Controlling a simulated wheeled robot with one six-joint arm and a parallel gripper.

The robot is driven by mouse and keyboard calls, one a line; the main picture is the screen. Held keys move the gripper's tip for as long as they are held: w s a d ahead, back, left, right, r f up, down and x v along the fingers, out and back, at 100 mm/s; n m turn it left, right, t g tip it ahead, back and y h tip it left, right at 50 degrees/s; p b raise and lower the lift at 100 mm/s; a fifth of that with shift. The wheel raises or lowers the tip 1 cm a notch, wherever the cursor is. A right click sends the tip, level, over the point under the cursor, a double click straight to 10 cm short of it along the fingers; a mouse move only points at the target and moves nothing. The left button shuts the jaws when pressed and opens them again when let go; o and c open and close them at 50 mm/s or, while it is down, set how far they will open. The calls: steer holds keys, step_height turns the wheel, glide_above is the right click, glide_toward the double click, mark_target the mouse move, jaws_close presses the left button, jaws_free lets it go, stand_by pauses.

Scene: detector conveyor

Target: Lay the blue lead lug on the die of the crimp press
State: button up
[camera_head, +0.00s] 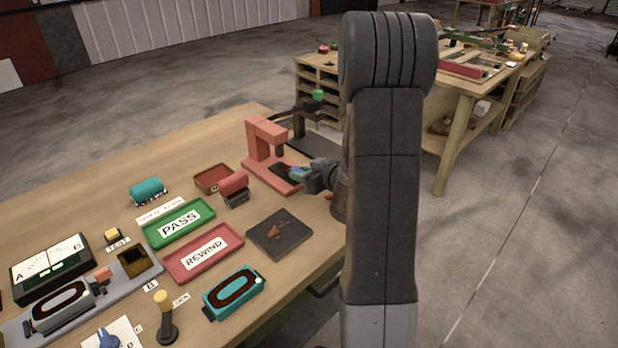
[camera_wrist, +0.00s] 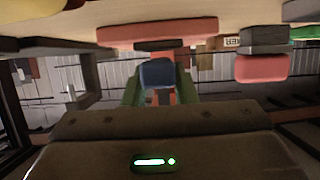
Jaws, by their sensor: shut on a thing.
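The crimp press (camera_head: 262,152) is a salmon-red frame with an upright, a top arm and a flat base, standing near the table's far right edge. My gripper (camera_head: 297,173) reaches in from the right, low over the press base and beside the dark die area (camera_head: 279,169). In the wrist view my gripper (camera_wrist: 157,88) has green fingers closed on the blue lug (camera_wrist: 157,73), which shows as a blue block between them. In the head view the lug is a tiny blue patch, mostly hidden by the fingers. I cannot tell whether it touches the die.
A red open box (camera_head: 212,178) and a red-topped block (camera_head: 234,188) stand left of the press. A dark mat (camera_head: 279,234) with a brown piece lies in front.

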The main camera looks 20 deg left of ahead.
mark_target(296, 169)
steer(key=shift+w+a+f, duration=0.1)
steer(key=shift+w+a, duration=0.15)
steer(key=shift+a, duration=0.35)
steer(key=shift+w+a+f, duration=0.1)
steer(key=shift+w+a, duration=0.2)
steer(key=shift+a, duration=0.35)
steer(key=shift+w+a+f, duration=0.1)
steer(key=shift+w+a, duration=0.15)
steer(key=shift+a, duration=0.35)
steer(key=shift+f+b, duration=0.2)
steer(key=shift+b, duration=0.1)
steer(key=o, duration=1)
steer(key=shift+o, duration=0.2)
steer(key=v, duration=1.4)
steer(key=shift+p, duration=0.45)
steer(key=shift+a+f, duration=0.1)
